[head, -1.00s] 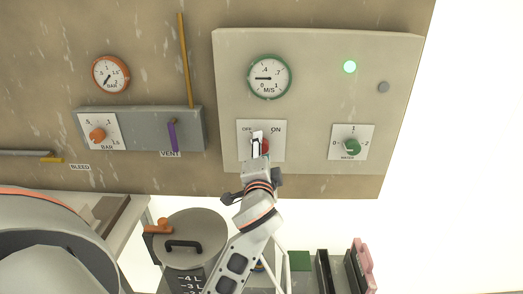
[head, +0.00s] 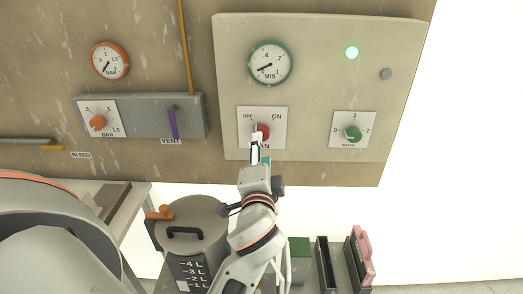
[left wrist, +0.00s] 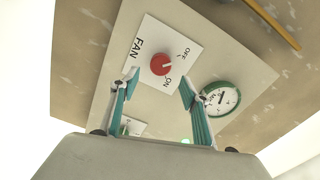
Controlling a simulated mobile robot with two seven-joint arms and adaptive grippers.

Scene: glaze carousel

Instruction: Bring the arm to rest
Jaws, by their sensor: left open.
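The red fan knob (head: 263,131) sits on a white plate marked OFF and ON on the beige panel. It also shows in the left wrist view (left wrist: 160,65), its white mark pointing nearer OFF than ON. My left gripper (head: 257,143) is just below and in front of the knob in the head view, partly covering the FAN label. In the left wrist view its two teal-sided fingers (left wrist: 158,84) stand apart with nothing between them, clear of the knob. My right gripper is not in view.
The green-rimmed M/S gauge (head: 270,64) reads near 0. A green lamp (head: 352,53) is lit. A green water knob (head: 353,133) sits to the right, a purple vent lever (head: 173,123) to the left. A lidded grey pot (head: 205,215) stands below, beside my left arm.

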